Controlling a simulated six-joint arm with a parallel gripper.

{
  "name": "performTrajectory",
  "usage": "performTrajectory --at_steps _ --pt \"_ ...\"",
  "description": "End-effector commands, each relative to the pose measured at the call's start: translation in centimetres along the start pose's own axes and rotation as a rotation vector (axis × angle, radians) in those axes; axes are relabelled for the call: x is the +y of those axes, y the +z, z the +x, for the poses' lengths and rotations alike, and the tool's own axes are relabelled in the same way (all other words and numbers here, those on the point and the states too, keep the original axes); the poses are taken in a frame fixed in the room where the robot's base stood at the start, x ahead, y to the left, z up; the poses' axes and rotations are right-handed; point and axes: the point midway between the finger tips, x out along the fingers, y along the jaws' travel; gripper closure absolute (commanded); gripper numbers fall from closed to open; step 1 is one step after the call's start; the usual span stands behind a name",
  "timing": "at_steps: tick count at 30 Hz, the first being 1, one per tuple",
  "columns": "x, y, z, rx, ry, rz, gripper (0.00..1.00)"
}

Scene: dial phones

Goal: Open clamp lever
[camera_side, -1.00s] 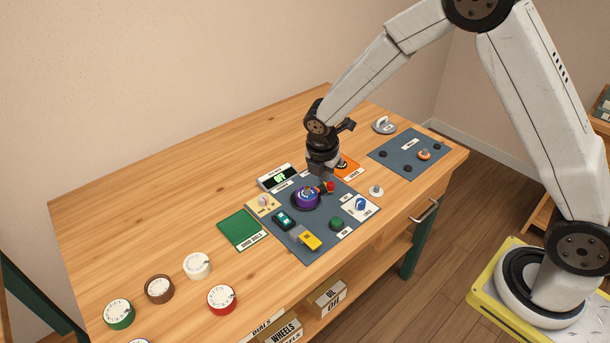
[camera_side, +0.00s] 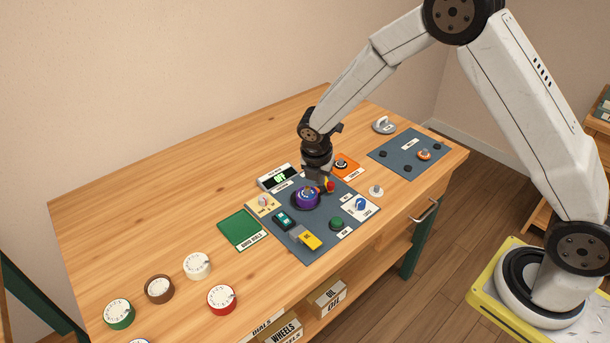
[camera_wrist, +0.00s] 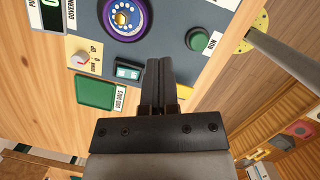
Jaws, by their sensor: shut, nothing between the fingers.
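A lever with a red ball knob (camera_side: 330,186) sits at the upper right edge of the purple dial (camera_side: 305,199) on the grey panel (camera_side: 310,240). My gripper (camera_side: 323,183) is shut and empty, pointing down just beside and above the red knob in the side view. I cannot tell whether it touches the lever. The wrist view shows my closed dark fingers (camera_wrist: 160,68) and the purple dial (camera_wrist: 125,18), cut off at the top. The lever is not visible there.
Around the dial are a green button (camera_side: 337,223), a yellow block (camera_side: 310,240), a dark green switch (camera_side: 283,219), a blue knob (camera_side: 361,204) and a display (camera_side: 279,178). A green mat (camera_side: 241,230) lies left. Several loose dials stand on the front left table.

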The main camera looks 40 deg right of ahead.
Motion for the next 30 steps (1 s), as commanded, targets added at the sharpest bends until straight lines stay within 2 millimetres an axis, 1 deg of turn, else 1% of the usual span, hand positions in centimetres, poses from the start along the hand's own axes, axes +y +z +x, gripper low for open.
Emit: performTrajectory --at_steps 22,23,24,27,30 --pt "-0.1 0.0 8.9 0.001 -0.003 0.001 1.0" --pt "-0.1 0.1 9.2 0.001 -0.002 0.002 1.0" --pt "-0.1 0.9 9.2 0.0 0.0 0.005 1.0" --pt "-0.1 2.1 9.4 0.0 0.0 0.005 1.0" --pt "-0.1 3.0 9.6 0.0 0.0 0.003 1.0"
